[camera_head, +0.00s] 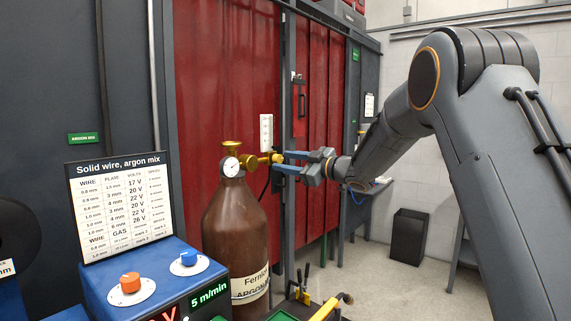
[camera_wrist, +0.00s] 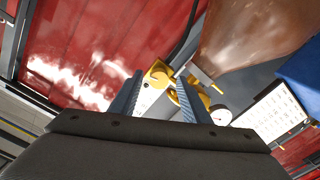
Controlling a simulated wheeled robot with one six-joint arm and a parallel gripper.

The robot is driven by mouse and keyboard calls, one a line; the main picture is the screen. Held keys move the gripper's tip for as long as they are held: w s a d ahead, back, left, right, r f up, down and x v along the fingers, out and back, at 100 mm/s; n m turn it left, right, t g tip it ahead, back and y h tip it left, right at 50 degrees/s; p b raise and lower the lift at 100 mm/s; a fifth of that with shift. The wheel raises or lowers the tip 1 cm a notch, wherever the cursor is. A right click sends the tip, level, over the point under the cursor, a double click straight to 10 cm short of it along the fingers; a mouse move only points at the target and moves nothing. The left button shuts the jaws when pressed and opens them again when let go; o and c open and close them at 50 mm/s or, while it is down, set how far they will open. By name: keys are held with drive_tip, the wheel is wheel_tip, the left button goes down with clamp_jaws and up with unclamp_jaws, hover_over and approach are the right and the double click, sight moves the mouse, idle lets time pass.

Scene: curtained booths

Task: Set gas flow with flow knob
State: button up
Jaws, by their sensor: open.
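A brown gas cylinder (camera_head: 236,235), labelled argon, stands upright with a brass valve and regulator on top. A round white gauge (camera_head: 231,167) faces me; it also shows in the wrist view (camera_wrist: 221,117). A white flow tube (camera_head: 266,132) with a scale rises from the regulator. The brass flow knob (camera_head: 277,158) sticks out to the right below it. My gripper (camera_head: 286,163) has its blue fingers apart at the knob. In the wrist view the gripper (camera_wrist: 158,97) frames brass parts (camera_wrist: 157,73) between its fingers. I cannot tell whether a finger touches the knob.
A blue welding machine (camera_head: 150,280) with an orange knob, a blue knob and a settings chart (camera_head: 118,203) stands left of the cylinder. Red curtains (camera_head: 225,90) hang behind. A torch (camera_head: 325,308) lies at the front. A black bin (camera_head: 409,235) stands on open floor at right.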

drive_tip(key=b+v, duration=0.2)
drive_tip(key=v, duration=0.5)
drive_tip(key=shift+b, duration=0.3)
drive_tip(key=s+d+f+m+h+b, duration=0.1)
drive_tip(key=s+d+f+m+h, duration=0.3)
drive_tip(key=d+f+m+h, duration=0.45)
drive_tip(key=s+d+f+m+h+b, duration=0.1)
drive_tip(key=s+d+f+m+h, duration=0.3)
drive_tip(key=f, duration=0.7)
drive_tip(key=s+d+f+m+g, duration=0.1)
drive_tip(key=s+f+g, duration=0.2)
drive_tip(key=s, duration=0.7)
drive_tip(key=s+d+f+m+g+h+b, duration=0.1)
drive_tip(key=s+f+g, duration=0.2)
drive_tip(key=s+f, duration=0.5)
drive_tip(key=s+d+f+m+g, duration=0.1)
drive_tip(key=s+f, duration=0.5)
drive_tip(key=s, duration=0.8)
drive_tip(key=m+g, duration=0.1)
drive_tip(key=g, duration=0.1)
drive_tip(key=shift+g+h, duration=0.3)
drive_tip(key=shift+h, duration=0.05)
